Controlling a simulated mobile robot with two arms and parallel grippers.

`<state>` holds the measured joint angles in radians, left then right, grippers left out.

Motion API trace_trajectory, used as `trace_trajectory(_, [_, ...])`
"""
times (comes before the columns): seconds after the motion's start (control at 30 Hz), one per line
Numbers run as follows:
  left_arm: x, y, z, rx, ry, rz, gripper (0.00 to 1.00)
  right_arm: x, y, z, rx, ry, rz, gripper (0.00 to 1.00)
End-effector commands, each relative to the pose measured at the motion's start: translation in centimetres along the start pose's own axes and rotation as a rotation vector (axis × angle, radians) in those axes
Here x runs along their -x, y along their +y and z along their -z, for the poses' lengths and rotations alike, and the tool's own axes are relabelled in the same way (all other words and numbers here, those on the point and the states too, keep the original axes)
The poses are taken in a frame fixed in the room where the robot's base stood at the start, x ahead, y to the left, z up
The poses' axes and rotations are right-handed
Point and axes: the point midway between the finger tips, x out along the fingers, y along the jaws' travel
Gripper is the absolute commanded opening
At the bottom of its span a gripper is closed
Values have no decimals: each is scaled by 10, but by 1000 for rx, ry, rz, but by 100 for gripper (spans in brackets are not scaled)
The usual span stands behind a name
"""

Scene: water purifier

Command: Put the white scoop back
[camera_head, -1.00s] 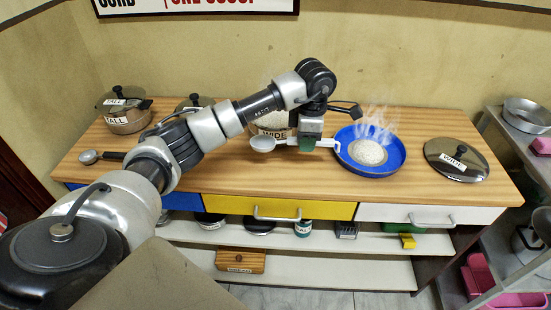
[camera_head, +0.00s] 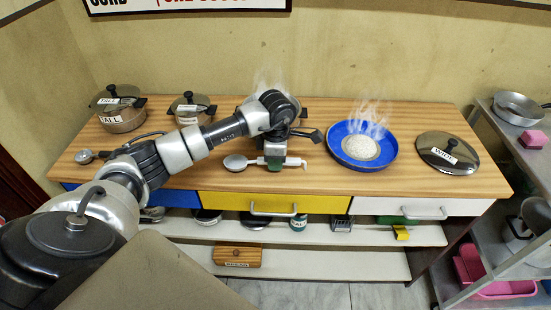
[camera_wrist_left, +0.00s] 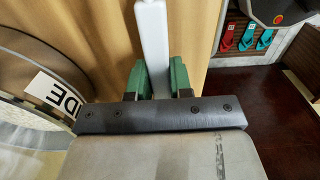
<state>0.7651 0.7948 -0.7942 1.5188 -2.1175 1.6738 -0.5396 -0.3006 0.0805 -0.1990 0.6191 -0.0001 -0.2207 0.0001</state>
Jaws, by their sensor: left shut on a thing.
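The white scoop (camera_head: 235,162) is in my left gripper (camera_head: 275,164), with its bowl to the left and its handle running right. In the left wrist view the white handle (camera_wrist_left: 154,45) lies between the green fingertips of the gripper (camera_wrist_left: 160,78), which is shut on it. The scoop shows over the front part of the wooden counter (camera_head: 215,181); whether it touches the wood I cannot tell. My right gripper is not in view.
A blue dish (camera_head: 387,161) with steaming white contents stands right of the gripper, and a WIDE lid (camera_head: 447,152) lies farther right. A pot is partly hidden behind my arm. Lidded pots (camera_head: 122,118) and a dark-handled ladle (camera_head: 84,156) are at left. Drawers (camera_head: 275,203) sit below.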

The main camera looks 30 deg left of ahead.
Motion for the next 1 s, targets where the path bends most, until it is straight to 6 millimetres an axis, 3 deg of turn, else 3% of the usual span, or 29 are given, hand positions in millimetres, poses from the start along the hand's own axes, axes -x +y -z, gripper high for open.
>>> trace_trajectory(0.1, [-4,0,0,0,0,0,0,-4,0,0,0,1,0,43])
trace_trajectory(0.13, [-3,0,0,0,0,0,24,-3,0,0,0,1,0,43])
trace_trajectory(0.3, [-3,0,0,0,1,0,46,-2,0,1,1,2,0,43])
trace_trajectory(0.67, [5,0,0,0,-1,-2,46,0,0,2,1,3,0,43])
trace_trajectory(1.0, [72,1,0,-1,-2,-5,46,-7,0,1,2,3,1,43])
